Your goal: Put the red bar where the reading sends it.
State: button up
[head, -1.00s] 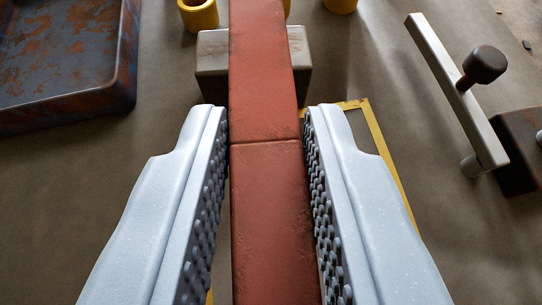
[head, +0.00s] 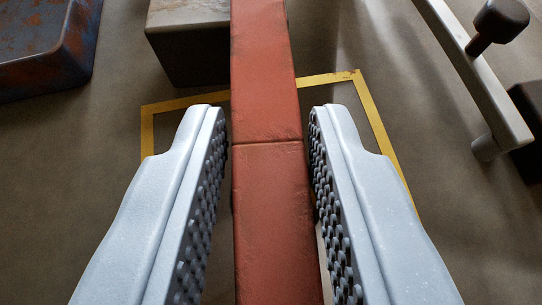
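The long red bar (head: 266,105) runs up the middle of the head view and out past its top and bottom edges. A seam crosses it level with my fingertips. My gripper (head: 269,125) has one pale finger on each side of the bar. It is open, with narrow gaps between the pads and the bar. A yellow outline (head: 205,99) lies on the floor below, and the bar crosses over its far edge. The bar's ends are not in view. I cannot tell what the bar rests on. No reading shows.
A grey block (head: 185,20) stands at the top, partly behind the bar. A rusty blue tray (head: 45,60) is at upper left. At upper right are a pale metal beam (head: 478,80) with a dark knob (head: 500,22) and a dark block (head: 528,105). Bare floor lies between them.

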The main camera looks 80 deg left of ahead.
jog(key=o, duration=0.3)
jog(key=shift+f+b, duration=0.25)
jog(key=shift+b, duration=0.45)
jog(key=p+v, duration=0.1)
jog(key=v, duration=0.6)
jog(key=p+v, duration=0.2)
jog(key=v, duration=0.5)
jog(key=shift+a+r, duration=0.2)
jog(key=shift+r, duration=0.2)
